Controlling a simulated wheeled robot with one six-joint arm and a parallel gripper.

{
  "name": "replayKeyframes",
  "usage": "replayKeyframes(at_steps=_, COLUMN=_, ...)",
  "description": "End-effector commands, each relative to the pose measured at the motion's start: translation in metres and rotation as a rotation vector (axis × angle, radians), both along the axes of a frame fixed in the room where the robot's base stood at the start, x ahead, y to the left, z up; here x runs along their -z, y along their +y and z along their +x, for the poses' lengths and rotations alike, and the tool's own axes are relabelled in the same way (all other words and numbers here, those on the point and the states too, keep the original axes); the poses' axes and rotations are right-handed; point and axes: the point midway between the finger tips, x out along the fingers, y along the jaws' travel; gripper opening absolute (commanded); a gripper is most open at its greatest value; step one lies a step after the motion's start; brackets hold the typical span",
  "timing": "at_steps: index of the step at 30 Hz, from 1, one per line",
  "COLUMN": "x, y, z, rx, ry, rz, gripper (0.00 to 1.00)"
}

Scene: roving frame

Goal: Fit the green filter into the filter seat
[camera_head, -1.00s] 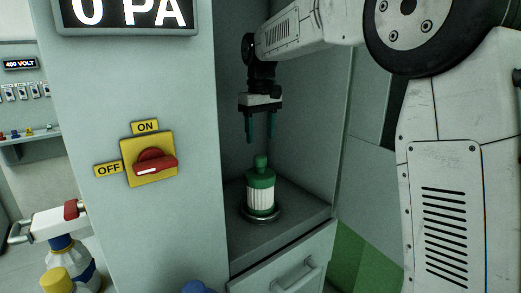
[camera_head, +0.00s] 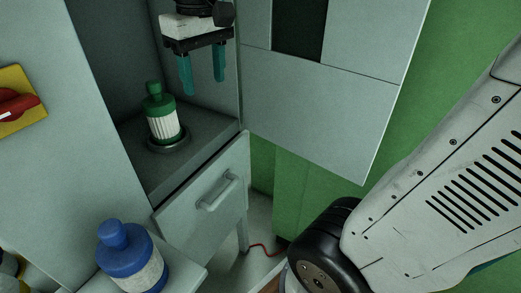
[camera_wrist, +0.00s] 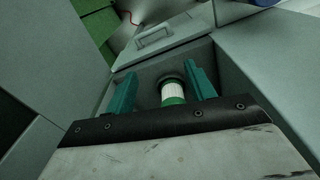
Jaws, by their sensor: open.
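The green filter (camera_head: 162,116), with a green cap, knob and white ribbed body, stands upright in the round metal filter seat (camera_head: 169,145) on the cabinet's shelf. My gripper (camera_head: 204,86) is open and empty, with its teal fingers pointing down, above and to the right of the filter in the head view. In the wrist view, the filter (camera_wrist: 173,90) shows beyond and between the two fingers (camera_wrist: 165,92), apart from them. Whether the filter is fully down in the seat I cannot tell.
A drawer front with a handle (camera_head: 217,191) is below the shelf. A blue-capped bottle (camera_head: 130,258) stands at the lower left. The cabinet door (camera_head: 330,118) hangs open at the right. A red switch (camera_head: 14,106) is on the panel at the left. A red cable (camera_head: 265,249) lies on the floor.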

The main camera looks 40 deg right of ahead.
Motion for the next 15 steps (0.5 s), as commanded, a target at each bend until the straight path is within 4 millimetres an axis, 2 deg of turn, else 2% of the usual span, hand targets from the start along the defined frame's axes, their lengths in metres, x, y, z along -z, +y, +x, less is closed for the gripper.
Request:
replayKeyframes(at_steps=1, x=0.012, y=-0.002, z=-0.03, rx=0.021, ry=-0.011, rz=0.001, gripper=0.54)
replayKeyframes(at_steps=3, x=0.032, y=-0.004, z=-0.063, rx=0.048, ry=-0.02, rz=0.003, gripper=0.54)
replayKeyframes(at_steps=6, x=0.06, y=-0.006, z=-0.102, rx=0.082, ry=-0.032, rz=0.006, gripper=0.54)
replayKeyframes(at_steps=10, x=0.087, y=-0.007, z=-0.133, rx=0.113, ry=-0.042, rz=0.008, gripper=0.54)
replayKeyframes(at_steps=15, x=0.102, y=-0.007, z=-0.147, rx=0.129, ry=-0.045, rz=0.01, gripper=0.54)
